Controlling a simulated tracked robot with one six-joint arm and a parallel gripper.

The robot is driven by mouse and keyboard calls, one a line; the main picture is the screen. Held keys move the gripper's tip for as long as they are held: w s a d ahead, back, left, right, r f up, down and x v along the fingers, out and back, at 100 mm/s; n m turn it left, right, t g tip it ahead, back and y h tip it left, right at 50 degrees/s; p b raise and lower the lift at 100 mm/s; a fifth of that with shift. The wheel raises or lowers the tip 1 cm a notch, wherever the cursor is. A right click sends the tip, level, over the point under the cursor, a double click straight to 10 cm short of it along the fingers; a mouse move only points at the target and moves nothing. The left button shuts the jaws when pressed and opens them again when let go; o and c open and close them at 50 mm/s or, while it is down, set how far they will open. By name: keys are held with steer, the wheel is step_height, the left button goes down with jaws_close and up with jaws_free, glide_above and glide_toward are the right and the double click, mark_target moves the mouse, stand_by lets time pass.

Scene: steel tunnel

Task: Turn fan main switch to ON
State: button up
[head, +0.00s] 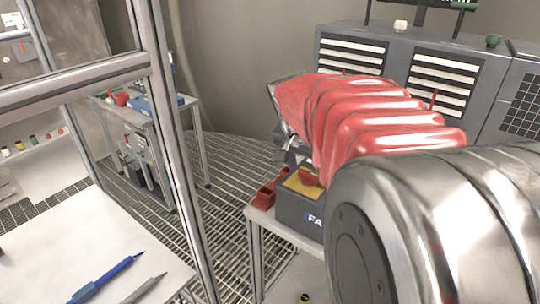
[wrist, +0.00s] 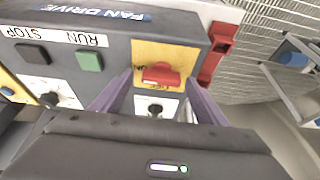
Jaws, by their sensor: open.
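The fan main switch is a red handle (wrist: 161,75) on a yellow plate (wrist: 185,53) of the grey FAN DRIVE box (wrist: 60,60). In the wrist view the handle lies crosswise; the small lettering beside it is too small to read surely. My gripper (wrist: 159,80) is open, its two fingers to either side of the handle, with no clear contact. In the head view the box (head: 296,212) stands below my gripper (head: 290,152), with the yellow plate (head: 301,188) and red handle (head: 309,178) on top. My red-sleeved arm covers the box's right part.
A green RUN button (wrist: 89,61) and a black STOP button (wrist: 33,54) sit left of the switch. A small black knob (wrist: 155,109) shows between my fingers. A red tray (head: 268,190) adjoins the box. A metal frame post (head: 172,130) stands left; grating floor lies between.

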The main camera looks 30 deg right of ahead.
steer(key=v, duration=1.3)
steer(key=shift+a+r, duration=0.2)
steer(key=shift+r, duration=0.15)
steer(key=shift+s, duration=0.1)
steer(key=s+a+f+n+t+y, duration=0.2)
steer(key=s+a+f+n, duration=0.2)
steer(key=a+f+n, duration=0.3)
steer(key=s+a+f+n+t+y, duration=0.2)
steer(key=s+a+f+n, duration=0.2)
steer(key=a, duration=1.1)
step_height(320, 180, down, 4)
steer(key=n, duration=0.3)
